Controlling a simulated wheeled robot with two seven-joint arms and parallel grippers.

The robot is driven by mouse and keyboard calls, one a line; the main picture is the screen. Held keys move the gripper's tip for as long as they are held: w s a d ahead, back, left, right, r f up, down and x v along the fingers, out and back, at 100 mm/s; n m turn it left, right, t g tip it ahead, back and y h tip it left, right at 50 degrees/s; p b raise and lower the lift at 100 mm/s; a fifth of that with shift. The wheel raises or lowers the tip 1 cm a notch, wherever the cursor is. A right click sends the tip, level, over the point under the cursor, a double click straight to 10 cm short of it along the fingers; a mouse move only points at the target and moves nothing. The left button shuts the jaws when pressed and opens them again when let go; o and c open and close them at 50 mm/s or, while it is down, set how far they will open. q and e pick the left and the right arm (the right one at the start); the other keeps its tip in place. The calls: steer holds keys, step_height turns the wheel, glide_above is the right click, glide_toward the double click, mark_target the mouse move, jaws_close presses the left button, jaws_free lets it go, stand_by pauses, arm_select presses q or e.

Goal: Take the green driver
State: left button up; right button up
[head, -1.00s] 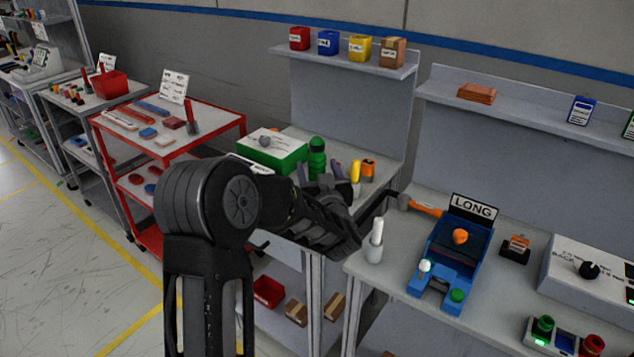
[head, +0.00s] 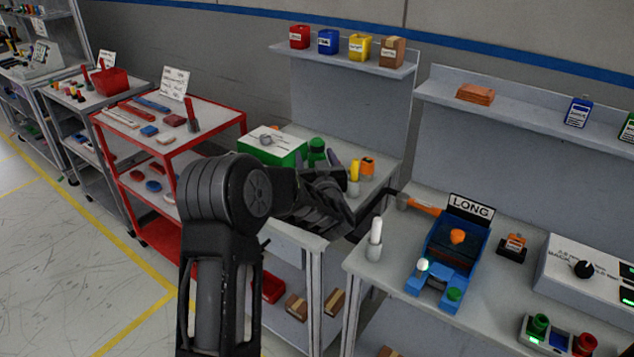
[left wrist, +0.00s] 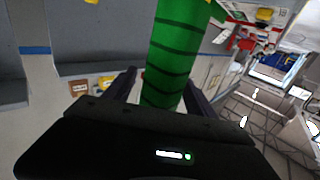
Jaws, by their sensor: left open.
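The green driver (left wrist: 172,50) shows in the left wrist view as a green ribbed cylinder with dark rings, between the two fingers of my left gripper (left wrist: 160,84). The fingers are open, one on either side of it. I cannot tell whether either finger touches it. In the head view a green upright piece (head: 317,148), likely the same driver, stands on the grey bench behind my left gripper (head: 325,182). Its lower part is hidden by the gripper. My right gripper is not in view.
A green box (head: 277,150) stands left of the gripper. A yellow handle (head: 355,170) and an orange item (head: 367,166) stand close on its right. A hammer (head: 420,206) and a blue fixture (head: 447,262) are on the right bench.

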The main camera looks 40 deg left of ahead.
arm_select(q)
steer(key=shift+c, duration=0.4)
jaws_close()
steer(key=shift+r, duration=0.1)
stand_by(0.4)
